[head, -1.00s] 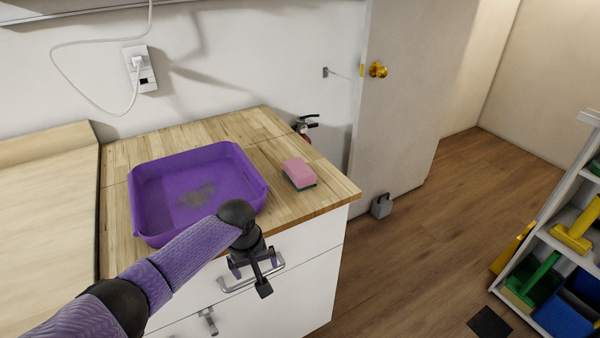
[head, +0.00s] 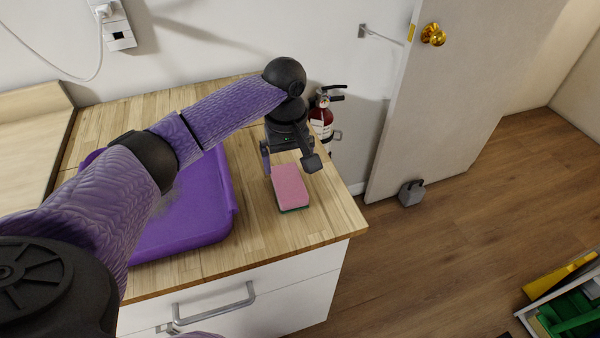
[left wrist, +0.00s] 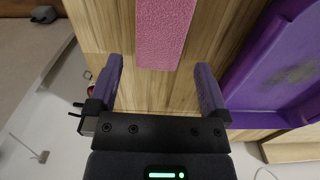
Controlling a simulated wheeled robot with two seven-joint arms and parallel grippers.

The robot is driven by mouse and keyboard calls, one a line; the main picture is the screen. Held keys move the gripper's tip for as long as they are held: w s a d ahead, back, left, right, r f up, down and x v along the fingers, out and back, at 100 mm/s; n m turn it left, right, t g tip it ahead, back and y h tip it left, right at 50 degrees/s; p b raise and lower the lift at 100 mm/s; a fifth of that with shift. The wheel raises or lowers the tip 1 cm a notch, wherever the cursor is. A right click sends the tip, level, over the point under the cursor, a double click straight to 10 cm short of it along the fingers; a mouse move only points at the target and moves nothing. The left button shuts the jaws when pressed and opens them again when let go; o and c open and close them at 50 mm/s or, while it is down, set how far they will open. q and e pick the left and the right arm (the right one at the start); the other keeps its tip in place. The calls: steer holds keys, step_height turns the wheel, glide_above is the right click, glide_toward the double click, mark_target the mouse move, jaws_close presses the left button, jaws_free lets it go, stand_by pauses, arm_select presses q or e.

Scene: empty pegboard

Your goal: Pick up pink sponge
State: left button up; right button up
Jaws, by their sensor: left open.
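The pink sponge (head: 290,187) with a green underside lies on the wooden countertop, right of the purple tray. My left gripper (head: 290,165) is open just above the sponge's far end in the head view. In the left wrist view the sponge (left wrist: 165,32) lies ahead of the open fingers (left wrist: 160,88), lined up with the gap between them. Nothing is between the fingertips. My right gripper is not in view.
The purple tray (head: 222,200) sits left of the sponge, partly hidden by my left arm. A red fire extinguisher (head: 321,115) stands behind the counter (head: 265,238). The counter's right edge is close to the sponge. A white door (head: 445,100) is at the right.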

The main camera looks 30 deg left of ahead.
mark_target(289, 182)
arm_select(q)
steer(key=f+b, duration=0.1)
steer(key=f, duration=0.1)
steer(key=f+b, duration=0.1)
steer(key=f, duration=0.4)
steer(key=shift+s+d+f+b, duration=0.15)
steer(key=shift+s+f+b, duration=0.1)
steer(key=shift+b, duration=0.15)
steer(key=shift+r, duration=0.1)
steer(key=shift+c, duration=0.4)
steer(key=c, duration=0.9)
step_height(289, 182, up, 9)
steer(key=p, duration=0.4)
steer(key=shift+r, duration=0.55)
